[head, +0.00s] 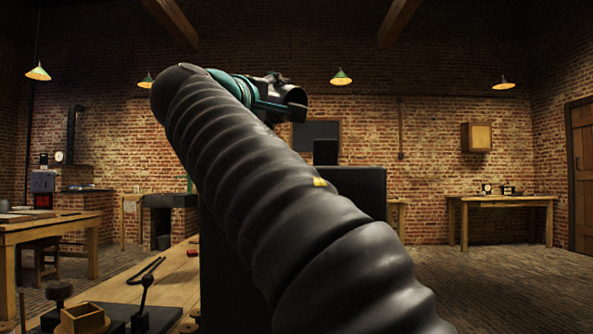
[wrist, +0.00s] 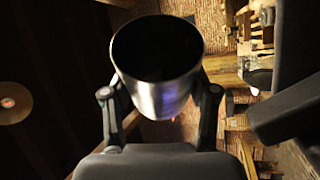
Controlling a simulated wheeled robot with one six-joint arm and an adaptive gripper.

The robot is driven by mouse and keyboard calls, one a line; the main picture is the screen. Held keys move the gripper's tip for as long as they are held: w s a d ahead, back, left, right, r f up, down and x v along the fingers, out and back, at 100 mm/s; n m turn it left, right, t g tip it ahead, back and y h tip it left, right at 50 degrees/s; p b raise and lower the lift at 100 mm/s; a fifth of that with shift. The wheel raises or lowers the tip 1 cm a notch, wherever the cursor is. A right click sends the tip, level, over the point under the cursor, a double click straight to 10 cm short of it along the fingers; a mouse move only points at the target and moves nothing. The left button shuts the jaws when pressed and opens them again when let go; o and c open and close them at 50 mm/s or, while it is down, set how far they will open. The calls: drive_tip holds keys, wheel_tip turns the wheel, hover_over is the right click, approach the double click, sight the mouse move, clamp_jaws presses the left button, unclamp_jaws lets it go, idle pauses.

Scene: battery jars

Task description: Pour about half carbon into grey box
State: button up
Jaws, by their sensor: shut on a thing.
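My gripper (wrist: 160,94) is shut on a metal cup (wrist: 158,72), with one finger on each side of it. In the wrist view the cup's round mouth faces the camera and its inside is dark, so I cannot tell what or how much it holds. In the head view my gripper (head: 270,92) is raised high at the end of my arm, with the dark end of the cup (head: 296,96) showing at its right. I cannot make out a grey box in either view, and my arm hides much of the bench.
A dark upright block (head: 358,187) stands behind my arm. A far table (head: 500,200) is at right; the floor before it is clear.

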drive_tip(key=shift+s+r+m, duration=0.1)
drive_tip(key=shift+m, duration=0.3)
idle(0.5)
